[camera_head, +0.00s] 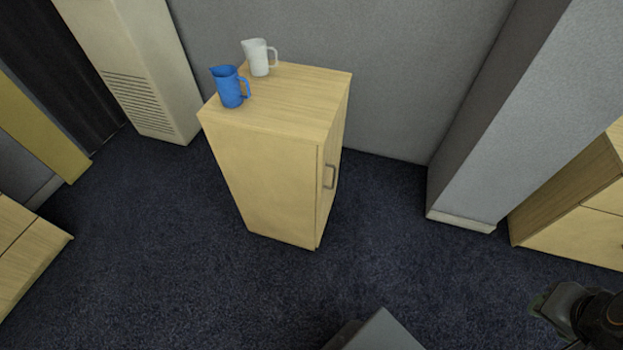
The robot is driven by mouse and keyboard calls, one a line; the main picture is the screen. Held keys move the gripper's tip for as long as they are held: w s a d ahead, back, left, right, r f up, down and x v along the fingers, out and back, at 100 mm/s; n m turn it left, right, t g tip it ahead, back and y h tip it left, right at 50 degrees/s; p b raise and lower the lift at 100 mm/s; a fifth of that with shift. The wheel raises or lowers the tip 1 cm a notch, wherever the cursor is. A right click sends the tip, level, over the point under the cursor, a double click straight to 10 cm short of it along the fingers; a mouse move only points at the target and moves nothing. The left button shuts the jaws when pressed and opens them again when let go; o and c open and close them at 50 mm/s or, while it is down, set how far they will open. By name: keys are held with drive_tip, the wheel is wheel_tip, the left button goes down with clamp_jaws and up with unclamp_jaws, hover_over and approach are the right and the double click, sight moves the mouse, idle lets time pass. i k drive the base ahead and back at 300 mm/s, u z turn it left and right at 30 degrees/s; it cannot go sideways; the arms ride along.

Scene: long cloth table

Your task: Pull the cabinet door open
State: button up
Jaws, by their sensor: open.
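The light wood cabinet (265,185) stands on the carpet near the grey wall, turned so that its door (333,160) faces right and shows only at a steep angle. The door looks shut, flush with the cabinet body. A grey bar handle (330,177) sits on the door, about halfway up. My gripper (541,301) is at the lower right, well apart from the handle and touching nothing visible. It is open; its fingers are small and dark here, and part of my arm runs out of the frame.
A blue jug (230,87) and a white jug (260,57) stand on the cabinet top. A grey pillar (510,130) and a wooden drawer unit (580,215) are at the right. Dark carpet (400,250) lies clear before the door. A vented beige unit (140,70) stands at the left.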

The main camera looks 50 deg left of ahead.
sight(328, 156)
drive_tip(key=u, duration=1.1)
drive_tip(key=i, duration=1)
drive_tip(key=z, duration=0.4)
drive_tip(key=k, duration=0.85)
drive_tip(key=u, duration=1.35)
drive_tip(key=i, duration=0.5)
drive_tip(key=z, duration=0.05)
